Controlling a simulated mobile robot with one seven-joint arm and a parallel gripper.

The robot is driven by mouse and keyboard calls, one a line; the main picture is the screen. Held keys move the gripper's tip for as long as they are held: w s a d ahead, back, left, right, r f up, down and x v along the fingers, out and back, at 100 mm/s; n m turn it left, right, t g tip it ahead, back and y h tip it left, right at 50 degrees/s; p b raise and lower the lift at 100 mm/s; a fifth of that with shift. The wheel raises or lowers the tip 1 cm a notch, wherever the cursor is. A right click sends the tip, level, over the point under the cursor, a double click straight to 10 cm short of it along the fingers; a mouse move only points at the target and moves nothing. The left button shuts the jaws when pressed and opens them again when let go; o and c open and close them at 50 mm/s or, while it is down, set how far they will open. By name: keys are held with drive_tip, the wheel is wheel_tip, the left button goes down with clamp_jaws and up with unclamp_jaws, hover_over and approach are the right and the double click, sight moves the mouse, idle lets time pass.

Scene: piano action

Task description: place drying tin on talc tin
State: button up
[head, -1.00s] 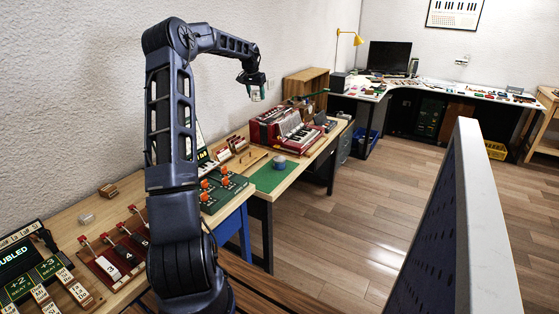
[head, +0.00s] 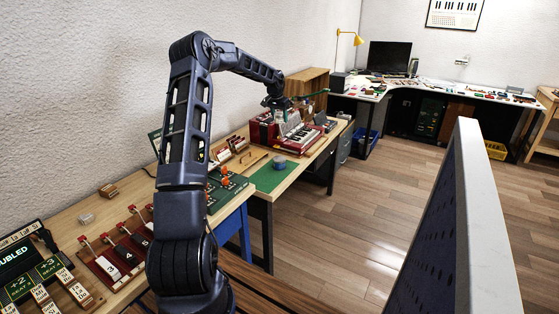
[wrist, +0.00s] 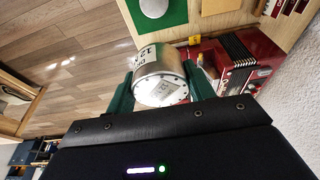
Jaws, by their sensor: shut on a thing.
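My gripper (wrist: 160,88) is shut on a pale metal tin (wrist: 155,62) with dark lettering, partly readable as "12". Its green fingers press the tin from both sides in the wrist view. I take it as the drying tin. In the head view my gripper (head: 276,102) is up over the bench near the accordion, and the held tin is hard to make out. A grey-blue tin (head: 279,162), likely the talc tin, stands on a green mat (head: 270,181). It also shows at the top of the wrist view (wrist: 153,8), apart from the held tin.
A red accordion (head: 297,131) stands behind the mat on the bench and also shows at the right of the wrist view. Orange-knobbed devices (head: 226,183) stand left of the mat. The mat around the grey-blue tin looks clear.

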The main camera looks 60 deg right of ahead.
sight(280, 158)
wheel_tip(280, 158, down, 21)
drive_tip(key=shift+f, duration=0.1)
idle(0.6)
drive_tip(key=shift+f, duration=0.15)
drive_tip(key=o, duration=1)
